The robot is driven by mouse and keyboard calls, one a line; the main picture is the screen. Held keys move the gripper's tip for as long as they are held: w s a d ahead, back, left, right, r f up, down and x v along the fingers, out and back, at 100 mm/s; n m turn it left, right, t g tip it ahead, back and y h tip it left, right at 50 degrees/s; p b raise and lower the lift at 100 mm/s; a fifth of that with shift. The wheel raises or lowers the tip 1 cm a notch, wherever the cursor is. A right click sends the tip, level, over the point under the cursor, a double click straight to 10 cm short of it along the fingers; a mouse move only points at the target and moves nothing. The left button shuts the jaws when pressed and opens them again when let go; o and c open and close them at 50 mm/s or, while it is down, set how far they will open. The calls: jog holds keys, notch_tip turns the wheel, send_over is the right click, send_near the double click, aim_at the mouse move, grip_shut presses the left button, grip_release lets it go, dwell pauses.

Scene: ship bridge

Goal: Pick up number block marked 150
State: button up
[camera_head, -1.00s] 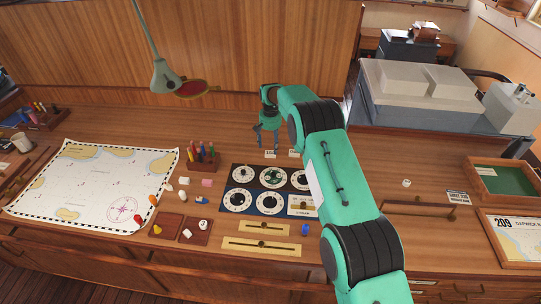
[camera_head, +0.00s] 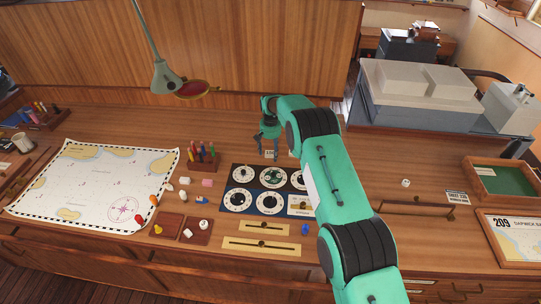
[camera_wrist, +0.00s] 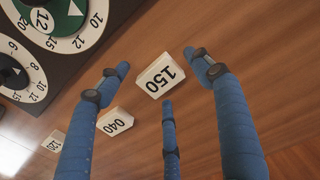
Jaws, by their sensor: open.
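My gripper is open and empty. In the head view my gripper (camera_head: 267,152) points down over the desk behind the dial panel. A small white block (camera_head: 271,154) shows there by the fingers, its number too small to read. A block marked 040 (camera_wrist: 115,122) lies by the left finger, and one marked 120 (camera_wrist: 53,141) lies farther left.
The dial panel (camera_head: 240,187) with black and blue sections lies in front of my gripper. A pencil holder (camera_head: 204,162) and a chart (camera_head: 97,183) are to the left. A lamp (camera_head: 166,80) hangs at the back.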

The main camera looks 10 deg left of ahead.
aim_at(270, 153)
jog(key=c, duration=1.2)
jog(key=shift+r, duration=0.1)
notch_tip(270, 153, up, 10)
jog(key=b, duration=0.1)
dwell(0.4)
